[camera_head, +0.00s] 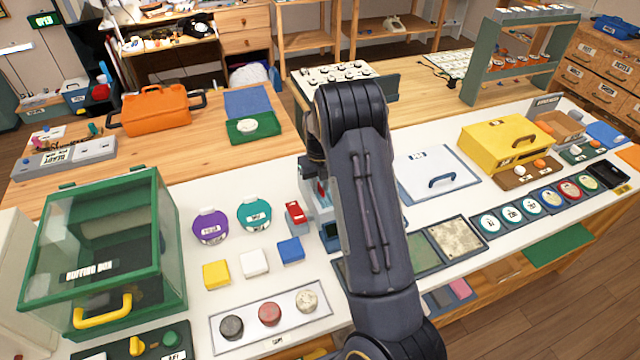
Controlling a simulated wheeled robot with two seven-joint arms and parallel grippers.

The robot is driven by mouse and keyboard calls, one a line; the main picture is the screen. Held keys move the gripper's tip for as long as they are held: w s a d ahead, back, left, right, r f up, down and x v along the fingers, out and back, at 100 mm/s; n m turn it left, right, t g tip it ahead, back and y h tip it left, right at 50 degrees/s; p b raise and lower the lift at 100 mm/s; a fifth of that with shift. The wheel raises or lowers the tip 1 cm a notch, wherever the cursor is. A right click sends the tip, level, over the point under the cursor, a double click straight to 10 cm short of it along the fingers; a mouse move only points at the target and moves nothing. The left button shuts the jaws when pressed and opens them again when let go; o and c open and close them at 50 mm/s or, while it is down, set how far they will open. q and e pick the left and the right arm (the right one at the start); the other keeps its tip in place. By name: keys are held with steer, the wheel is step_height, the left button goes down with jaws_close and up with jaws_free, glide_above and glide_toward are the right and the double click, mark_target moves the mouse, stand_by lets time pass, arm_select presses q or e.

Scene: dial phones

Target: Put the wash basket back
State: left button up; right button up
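My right arm (368,200) rises through the middle of the view and bends at the top. Its gripper is mostly hidden behind the arm, and I cannot see whether the fingers are open or hold anything. I cannot pick out the wash basket for sure. A small open brown container (562,127) stands at the right behind the yellow box. A blue-grey device (316,205) with a red part is partly covered by my arm. My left gripper is not in view.
A green glass-sided box (105,245) with a yellow handle stands at left. A yellow box (503,143) and a white lidded panel (436,172) are at right. Coloured blocks and a tray of round pieces (270,318) lie in front. An orange case (157,110) sits behind.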

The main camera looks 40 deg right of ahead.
steer(key=shift+r, duration=0.1)
step_height(320, 180, up, 12)
steer(key=b, duration=0.1)
steer(key=s+a+r+n+t+y, duration=0.2)
steer(key=s+a+r+n, duration=0.4)
steer(key=n, duration=0.4)
steer(key=s+a+n+t+y, duration=0.1)
steer(key=s+a+n, duration=0.7)
steer(key=s+n, duration=0.3)
steer(key=s+a+n+t, duration=0.2)
steer(key=s+a+n, duration=0.6)
steer(key=n, duration=0.9)
steer(key=s, duration=0.2)
steer(key=shift+s+a+f+t+y, duration=0.25)
steer(key=shift+s+a+t+y, duration=0.05)
steer(key=shift+s+y, duration=0.1)
steer(key=shift+s+d, duration=0.1)
